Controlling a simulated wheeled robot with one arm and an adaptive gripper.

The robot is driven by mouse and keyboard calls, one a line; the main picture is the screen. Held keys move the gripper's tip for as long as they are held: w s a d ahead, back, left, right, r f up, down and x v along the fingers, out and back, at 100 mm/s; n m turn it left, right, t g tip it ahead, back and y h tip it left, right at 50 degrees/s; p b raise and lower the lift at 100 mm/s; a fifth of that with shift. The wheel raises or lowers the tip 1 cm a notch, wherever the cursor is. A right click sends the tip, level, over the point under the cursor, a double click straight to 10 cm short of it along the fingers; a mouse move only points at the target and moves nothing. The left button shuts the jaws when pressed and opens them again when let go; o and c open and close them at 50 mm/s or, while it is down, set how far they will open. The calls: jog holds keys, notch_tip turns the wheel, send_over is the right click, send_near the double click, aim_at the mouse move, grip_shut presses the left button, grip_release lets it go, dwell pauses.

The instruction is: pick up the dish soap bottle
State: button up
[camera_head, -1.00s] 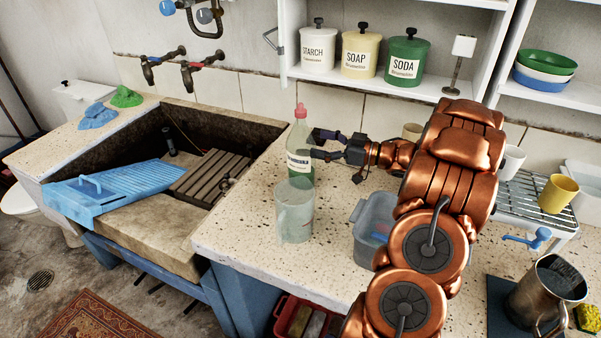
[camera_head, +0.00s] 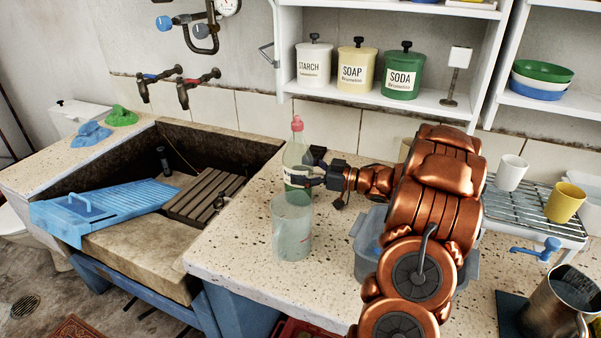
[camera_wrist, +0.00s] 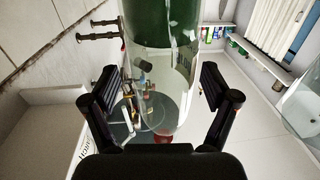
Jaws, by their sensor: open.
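The dish soap bottle (camera_head: 293,155) stands upright on the speckled counter beside the basin. It is clear with a green lower part and a pinkish-red cap. My gripper (camera_head: 304,172) is at the bottle from the right, and one finger crosses in front of its label. In the wrist view, the clear and green bottle (camera_wrist: 160,45) rises between the two black fingers of my open gripper (camera_wrist: 158,85). Gaps show on both sides, so the fingers look apart from it. A translucent cup partly hides the bottle's lower part in the head view.
The translucent cup (camera_head: 291,228) stands just in front of the bottle. A grey-blue tub (camera_head: 368,262) is under my arm. The stone basin (camera_head: 130,245) with a blue washboard (camera_head: 100,207) is to the left. Canisters (camera_head: 357,70) stand on the shelf above.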

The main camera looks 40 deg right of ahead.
aim_at(290, 167)
jog(key=shift+x, duration=1.7)
jog(key=shift+c, duration=0.2)
jog(key=c, duration=1.4)
jog(key=shift+c, duration=0.2)
jog(key=shift+r, duration=0.1)
